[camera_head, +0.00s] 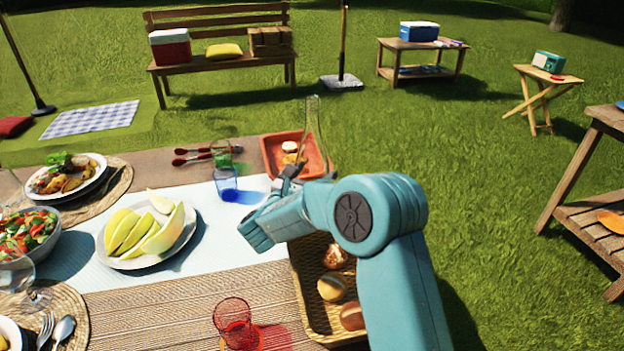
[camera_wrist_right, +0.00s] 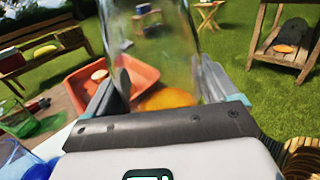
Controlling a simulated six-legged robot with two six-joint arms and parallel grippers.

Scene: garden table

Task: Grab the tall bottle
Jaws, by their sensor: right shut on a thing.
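The tall bottle (camera_head: 315,122) is clear glass and stands up from my right gripper (camera_head: 303,174) at the far side of the table, in front of the orange tray. In the right wrist view the bottle (camera_wrist_right: 155,45) fills the space between the fingers of the gripper (camera_wrist_right: 162,88), which is shut on it. Its lower part is hidden by the gripper in the head view. I cannot tell whether its base touches the table. My left gripper is not in view.
The orange tray (camera_head: 267,154) holds food just behind the bottle. A green glass (camera_head: 221,154) and a blue glass (camera_head: 226,184) stand to the left. A bread basket (camera_head: 304,287) lies under my right arm, and a red glass (camera_head: 234,322) is nearer. Grass lies right of the table.

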